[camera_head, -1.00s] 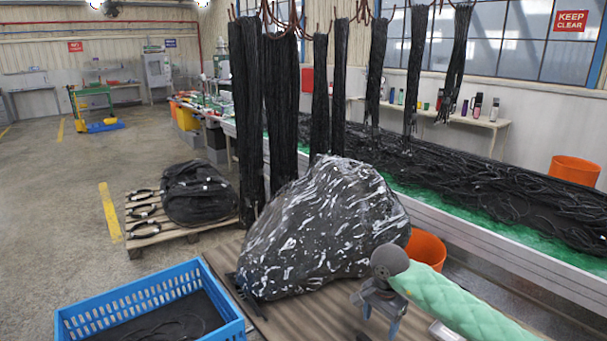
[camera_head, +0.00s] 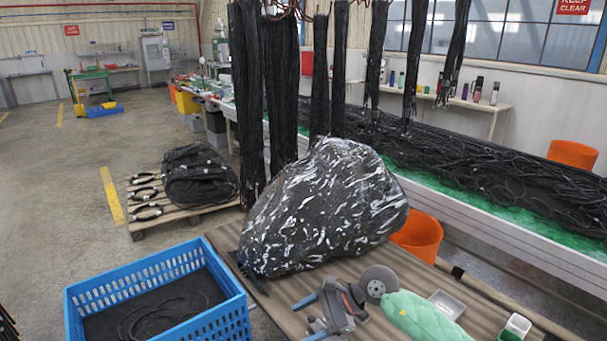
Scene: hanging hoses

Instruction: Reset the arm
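My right gripper (camera_head: 308,315) is low in the camera_head view, in front of the large black-and-white wrapped bundle (camera_head: 325,210) and above the brown mat. My green-sleeved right arm (camera_head: 428,318) lies behind it, at the lower right. My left gripper is not in view.
A blue crate (camera_head: 240,318) with dark hoses inside stands at the lower left. Black hoses (camera_head: 247,100) hang behind the bundle. An orange bucket (camera_head: 418,236) is right of it. A small grey tray (camera_head: 447,303) and a white-green box (camera_head: 515,326) are at the lower right.

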